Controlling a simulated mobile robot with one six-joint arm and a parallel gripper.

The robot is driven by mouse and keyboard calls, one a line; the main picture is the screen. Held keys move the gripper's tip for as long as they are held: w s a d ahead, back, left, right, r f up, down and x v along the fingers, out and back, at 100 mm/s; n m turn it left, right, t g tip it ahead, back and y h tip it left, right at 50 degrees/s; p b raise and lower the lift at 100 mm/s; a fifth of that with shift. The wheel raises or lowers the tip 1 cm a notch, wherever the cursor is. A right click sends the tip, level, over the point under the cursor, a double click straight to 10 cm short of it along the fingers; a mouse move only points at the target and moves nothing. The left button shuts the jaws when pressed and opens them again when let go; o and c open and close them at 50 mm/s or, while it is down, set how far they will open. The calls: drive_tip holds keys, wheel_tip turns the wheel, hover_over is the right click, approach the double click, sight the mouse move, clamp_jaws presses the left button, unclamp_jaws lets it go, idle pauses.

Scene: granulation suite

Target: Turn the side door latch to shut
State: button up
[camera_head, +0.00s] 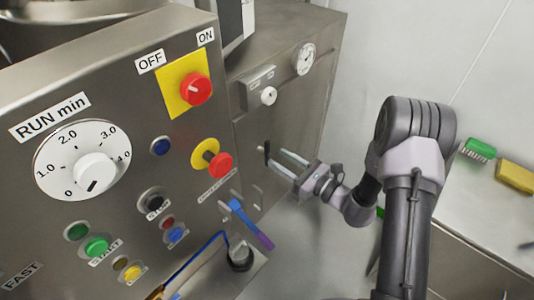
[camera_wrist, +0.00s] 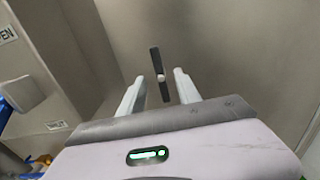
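The side door latch (camera_wrist: 155,64) is a dark narrow bar with a pale round hub at its middle, on a grey metal panel. In the wrist view it stands nearly upright. It also shows in the head view as a small dark bar (camera_head: 267,152) on the cabinet's side. My gripper (camera_wrist: 160,80) is open, one pale finger to each side of the latch's lower half in the wrist view. In the head view my gripper (camera_head: 278,158) points left at the latch, with its fingertips close to it. I cannot tell whether a finger touches the bar.
The control panel (camera_head: 130,215) with a dial, knobs and buttons fills the left. A pressure gauge (camera_head: 305,59) and a small knob box (camera_head: 262,88) sit above the latch. A bench (camera_head: 485,210) with a green brush (camera_head: 479,149) and a yellow block (camera_head: 515,176) stands at right.

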sight(269, 153)
drive_tip(key=x, duration=0.6)
drive_tip(key=shift+b, duration=0.35)
clamp_jaws()
